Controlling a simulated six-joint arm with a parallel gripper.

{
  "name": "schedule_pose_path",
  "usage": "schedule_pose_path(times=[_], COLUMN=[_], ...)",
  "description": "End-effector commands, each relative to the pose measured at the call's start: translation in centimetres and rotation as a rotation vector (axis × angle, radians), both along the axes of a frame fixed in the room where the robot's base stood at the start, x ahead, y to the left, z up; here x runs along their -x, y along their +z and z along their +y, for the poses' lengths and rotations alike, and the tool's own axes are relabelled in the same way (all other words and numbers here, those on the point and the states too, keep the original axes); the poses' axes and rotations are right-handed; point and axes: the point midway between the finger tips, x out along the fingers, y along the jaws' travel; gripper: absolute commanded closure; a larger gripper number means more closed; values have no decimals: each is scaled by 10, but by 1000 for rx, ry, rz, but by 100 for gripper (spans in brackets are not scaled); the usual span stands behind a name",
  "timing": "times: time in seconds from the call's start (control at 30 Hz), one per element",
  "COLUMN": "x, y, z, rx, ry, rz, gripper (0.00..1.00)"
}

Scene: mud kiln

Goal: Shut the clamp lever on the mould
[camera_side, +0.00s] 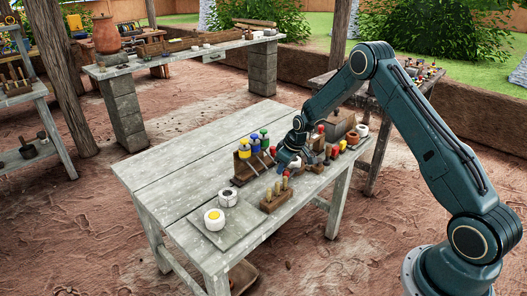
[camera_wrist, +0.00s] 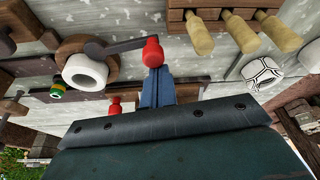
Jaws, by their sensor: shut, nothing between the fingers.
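In the wrist view, the clamp lever is a dark flat bar (camera_wrist: 115,46) with a red ball knob (camera_wrist: 152,52) at its right end. Its left end meets a brown wooden piece by a white, hollow round part (camera_wrist: 85,73), which looks like the mould. My gripper (camera_wrist: 154,80) has its blue fingers shut and empty, with their tips right by the red knob; I cannot tell whether they touch it. In the side view, my gripper (camera_side: 282,163) is low over the table among small items, and the lever is too small to make out there.
A wooden rack with tan handles (camera_wrist: 215,25) is close by, and also shows in the side view (camera_side: 275,199). Blue, yellow and green-topped items (camera_side: 254,143) stand behind my gripper. A white pot with yellow contents (camera_side: 214,219) stands front left. The table's left part (camera_side: 170,175) is clear.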

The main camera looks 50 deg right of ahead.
Motion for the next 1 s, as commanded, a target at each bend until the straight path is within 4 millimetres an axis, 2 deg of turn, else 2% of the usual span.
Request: schedule_pose_path(times=[0.7, 0.8, 1.0], x=[45, 49, 54], y=[0, 0, 0], z=[-13, -15, -19], rx=[-1, -1, 0], ry=[628, 692, 686], rz=[1, 0, 1], gripper=[100, 100, 100])
